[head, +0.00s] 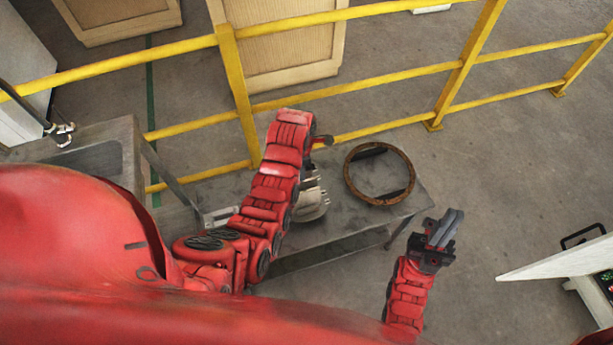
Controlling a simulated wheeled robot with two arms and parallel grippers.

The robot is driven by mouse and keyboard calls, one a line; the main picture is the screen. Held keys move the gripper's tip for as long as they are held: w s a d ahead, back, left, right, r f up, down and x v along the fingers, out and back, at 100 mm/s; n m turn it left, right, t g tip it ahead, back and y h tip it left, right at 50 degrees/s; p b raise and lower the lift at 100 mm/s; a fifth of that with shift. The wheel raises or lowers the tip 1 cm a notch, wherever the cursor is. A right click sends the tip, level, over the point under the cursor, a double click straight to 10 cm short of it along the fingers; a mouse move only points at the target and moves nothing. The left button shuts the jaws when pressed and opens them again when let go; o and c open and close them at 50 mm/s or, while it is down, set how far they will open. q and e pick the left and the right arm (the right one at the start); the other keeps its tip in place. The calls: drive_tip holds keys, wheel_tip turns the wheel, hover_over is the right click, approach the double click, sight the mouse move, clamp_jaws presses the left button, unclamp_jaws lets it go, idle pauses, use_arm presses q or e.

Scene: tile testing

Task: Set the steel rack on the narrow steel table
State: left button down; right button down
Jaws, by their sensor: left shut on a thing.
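The narrow steel table (345,228) is a grey worn top running across the middle of the head view. My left arm reaches over it, and its wrist bends down at the far end. My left gripper (309,170) is mostly hidden behind that arm. It is shut on a pale metal piece with short prongs, which I take for the steel rack (314,202). Most of the rack is hidden, and I cannot tell whether it touches the table. My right gripper (447,228) is off the table's right front, holding nothing I can see; its finger gap is unclear.
A rusty brown ring (409,188) lies on the table's right part, close to the rack. A yellow railing (350,85) runs behind the table. A steel sink unit (95,135) stands at the left. A white panel (560,258) juts in at the right; floor is open before it.

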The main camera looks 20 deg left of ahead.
use_arm(q)
drive_tip(key=shift+w+a, duration=0.2)
drive_tip(key=shift+f+p, duration=0.15)
drive_tip(key=shift+p, duration=0.25)
drive_tip(key=shift+f+p, duration=0.6)
drive_tip(key=shift+f, duration=0.15)
drive_tip(key=shift+f+p, duration=0.3)
drive_tip(key=shift+f, duration=0.6)
drive_tip(key=c, duration=0.8)
unclamp_jaws()
drive_tip(key=shift+o, duration=0.2)
